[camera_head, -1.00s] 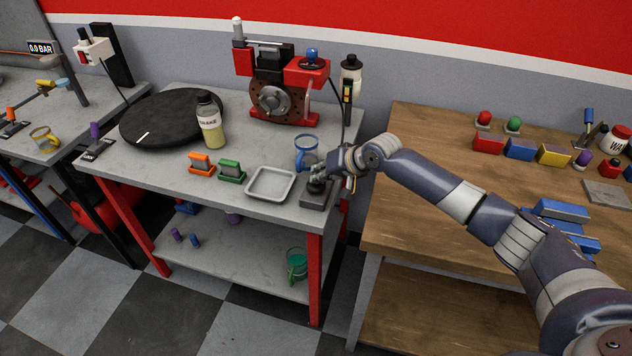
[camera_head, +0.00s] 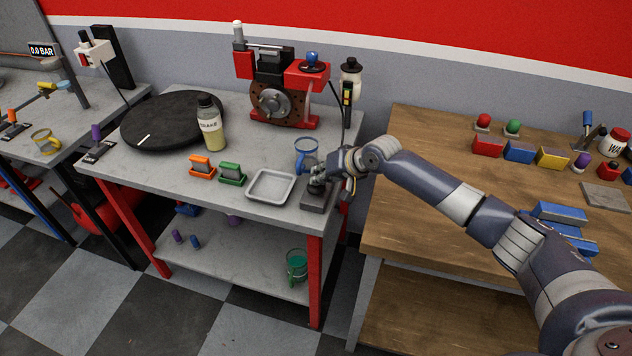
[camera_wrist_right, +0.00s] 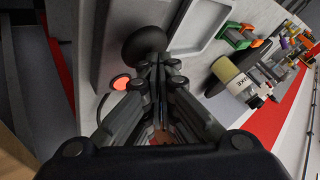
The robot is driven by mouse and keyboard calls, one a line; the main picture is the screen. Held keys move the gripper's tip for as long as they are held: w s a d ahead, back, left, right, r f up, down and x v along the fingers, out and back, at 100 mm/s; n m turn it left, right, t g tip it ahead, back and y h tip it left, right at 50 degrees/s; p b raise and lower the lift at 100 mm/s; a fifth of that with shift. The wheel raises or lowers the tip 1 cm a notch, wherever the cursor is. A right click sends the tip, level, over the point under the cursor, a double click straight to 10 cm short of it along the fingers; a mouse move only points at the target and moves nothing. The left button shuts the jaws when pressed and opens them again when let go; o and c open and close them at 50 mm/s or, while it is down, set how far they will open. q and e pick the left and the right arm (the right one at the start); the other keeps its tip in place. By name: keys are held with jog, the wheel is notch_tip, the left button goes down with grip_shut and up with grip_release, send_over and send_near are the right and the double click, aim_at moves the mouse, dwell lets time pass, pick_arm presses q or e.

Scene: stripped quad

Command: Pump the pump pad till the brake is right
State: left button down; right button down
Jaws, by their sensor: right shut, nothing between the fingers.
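The pump pad is a small dark box (camera_head: 316,200) with a black round knob, at the front right corner of the grey bench. In the right wrist view the dark round knob (camera_wrist_right: 146,42) shows just beyond the fingertips. My right gripper (camera_head: 318,184) is shut and empty, right above the pad; I cannot tell whether it touches. The brake is a red caliper unit (camera_head: 306,72) with a brown disc (camera_head: 275,102) at the back of the bench. A dark upright gauge (camera_head: 347,92) with a yellow mark stands beside it. My left gripper is not in view.
A brake fluid bottle (camera_head: 211,128) is further left. A lit red lamp (camera_wrist_right: 122,82) shows beside the knob. A wooden bench (camera_head: 400,215) is at right.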

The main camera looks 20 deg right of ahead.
jog(key=shift+r+p, duration=0.6)
jog(key=shift+r, duration=0.25)
notch_tip(320, 180, up, 5)
jog(key=p, duration=0.5)
dwell(0.4)
